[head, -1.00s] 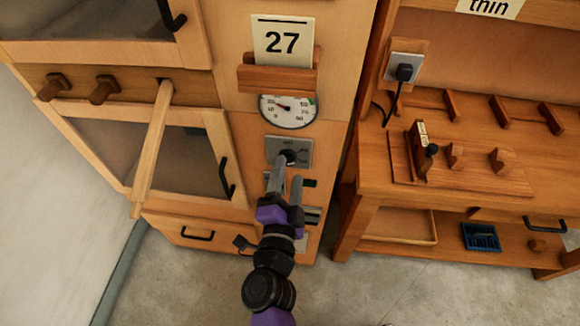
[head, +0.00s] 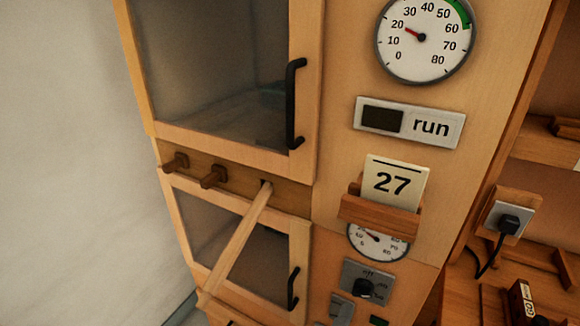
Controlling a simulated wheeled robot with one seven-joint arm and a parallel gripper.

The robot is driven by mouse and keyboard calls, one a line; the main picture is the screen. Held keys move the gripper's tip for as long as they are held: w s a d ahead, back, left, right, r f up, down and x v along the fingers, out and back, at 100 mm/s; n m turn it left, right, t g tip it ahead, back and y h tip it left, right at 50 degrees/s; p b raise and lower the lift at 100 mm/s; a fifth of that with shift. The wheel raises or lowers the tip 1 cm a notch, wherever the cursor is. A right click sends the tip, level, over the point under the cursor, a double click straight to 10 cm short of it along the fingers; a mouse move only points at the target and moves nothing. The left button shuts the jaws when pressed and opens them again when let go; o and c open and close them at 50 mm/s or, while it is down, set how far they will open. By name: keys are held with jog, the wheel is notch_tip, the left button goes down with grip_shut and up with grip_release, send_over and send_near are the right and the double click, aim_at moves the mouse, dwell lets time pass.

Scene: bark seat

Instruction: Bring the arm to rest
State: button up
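My gripper and arm do not show in the head view now. The black knob (head: 363,289) that my gripper was at before sits on its grey plate, with "off" printed above it. No part of my gripper shows at the knob, and the frame's bottom edge cuts off the area below it.
A wooden rod (head: 237,243) juts out at the left. A plug (head: 508,223) sits in a socket at right.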

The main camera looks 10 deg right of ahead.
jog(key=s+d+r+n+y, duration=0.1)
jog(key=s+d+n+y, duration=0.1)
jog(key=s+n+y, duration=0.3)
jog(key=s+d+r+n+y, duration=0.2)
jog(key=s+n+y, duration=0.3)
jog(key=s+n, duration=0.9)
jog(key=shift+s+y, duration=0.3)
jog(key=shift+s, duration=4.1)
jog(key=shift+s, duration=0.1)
